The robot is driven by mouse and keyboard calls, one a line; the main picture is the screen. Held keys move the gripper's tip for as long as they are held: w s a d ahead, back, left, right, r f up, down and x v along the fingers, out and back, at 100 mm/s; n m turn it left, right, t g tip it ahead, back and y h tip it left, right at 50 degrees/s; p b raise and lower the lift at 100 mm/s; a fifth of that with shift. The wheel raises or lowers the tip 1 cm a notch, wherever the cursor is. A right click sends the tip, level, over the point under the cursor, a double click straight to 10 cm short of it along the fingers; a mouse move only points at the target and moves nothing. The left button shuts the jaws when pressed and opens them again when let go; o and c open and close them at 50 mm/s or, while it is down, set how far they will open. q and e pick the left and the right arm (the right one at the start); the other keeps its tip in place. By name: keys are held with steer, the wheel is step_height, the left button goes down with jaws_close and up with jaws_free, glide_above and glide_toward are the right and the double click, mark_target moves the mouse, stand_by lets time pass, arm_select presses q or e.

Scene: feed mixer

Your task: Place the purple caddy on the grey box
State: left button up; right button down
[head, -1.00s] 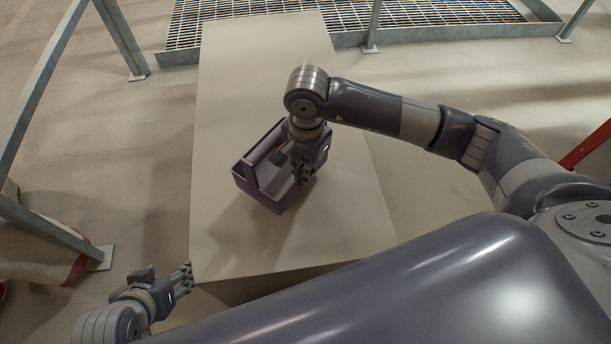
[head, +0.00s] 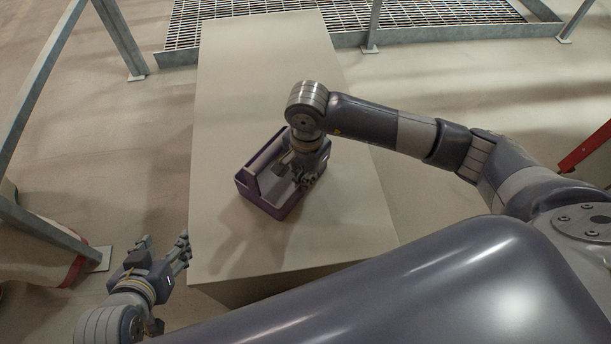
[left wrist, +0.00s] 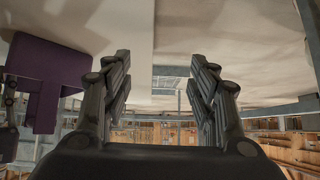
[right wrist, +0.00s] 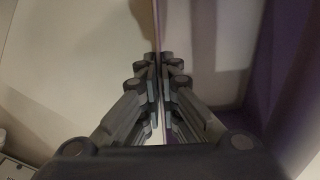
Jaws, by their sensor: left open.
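The purple caddy (head: 268,200), an open tray with a raised middle wall, is over the top of the long pale grey box (head: 225,110). I cannot tell whether its base touches the top. My right gripper (head: 308,180) reaches down into it. In the right wrist view, the right fingers (right wrist: 160,90) are closed on a thin purple wall of the caddy (right wrist: 285,75). My left gripper (head: 165,245) is open and empty, beside the box's near left corner. The left wrist view shows its spread fingers (left wrist: 160,75) and the caddy (left wrist: 45,70) at the left.
A metal grating (head: 300,22) lies behind the box. Grey metal posts (head: 122,40) stand at the left, with a pale sack-like object (head: 40,250) by them. A red bar (head: 588,148) is at the right edge. Much of the box top around the caddy is clear.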

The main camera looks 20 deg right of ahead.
steer(key=c, duration=1.8)
jaws_free()
steer(key=shift+r, duration=0.15)
step_height(320, 180, up, 7)
steer(key=shift+r+p, duration=0.15)
steer(key=shift+p, duration=0.85)
arm_select(q)
steer(key=s+a+f+g, duration=0.1)
steer(key=s+g, duration=0.1)
steer(key=s, duration=0.3)
steer(key=s+a+f+g+y, duration=0.1)
steer(key=s+a+f+g, duration=0.1)
steer(key=s, duration=0.3)
steer(key=shift+f+g+p, duration=0.15)
steer(key=shift+g+p, duration=0.25)
steer(key=shift+g, duration=0.3)
arm_select(e)
step_height(320, 180, up, 5)
steer(key=shift+s+d+f, duration=0.1)
steer(key=shift+f, duration=0.1)
arm_select(q)
steer(key=shift+s+a, duration=0.1)
